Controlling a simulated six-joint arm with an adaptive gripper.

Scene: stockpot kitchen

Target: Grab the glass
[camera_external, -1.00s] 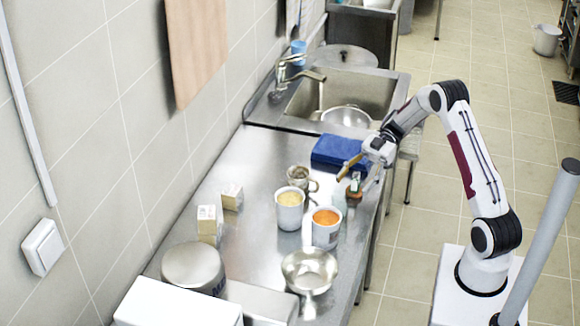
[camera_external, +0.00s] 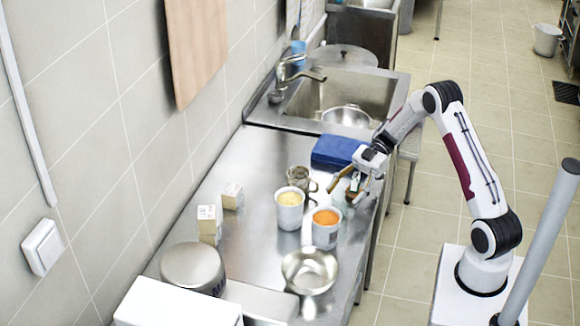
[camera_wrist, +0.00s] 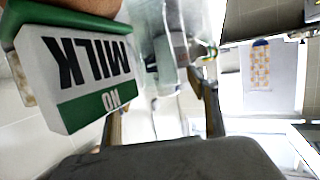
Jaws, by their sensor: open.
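In the wrist view, a clear, see-through glass (camera_wrist: 152,45) shows at the top middle, beyond the space between my two fingers. Its outline is hard to make out against the bright background. My gripper (camera_wrist: 157,95) is open, with one finger on each side and nothing held between them. In the external view, my gripper (camera_external: 344,188) is low over the right side of the steel counter, pointing left. I cannot make out the glass clearly there.
A white and green milk carton (camera_wrist: 88,75) is close on the left in the wrist view. The external view shows a yellow-filled pot (camera_external: 290,199), an orange-filled pot (camera_external: 326,217), a mug (camera_external: 298,176), a blue box (camera_external: 336,150) and a metal bowl (camera_external: 309,272).

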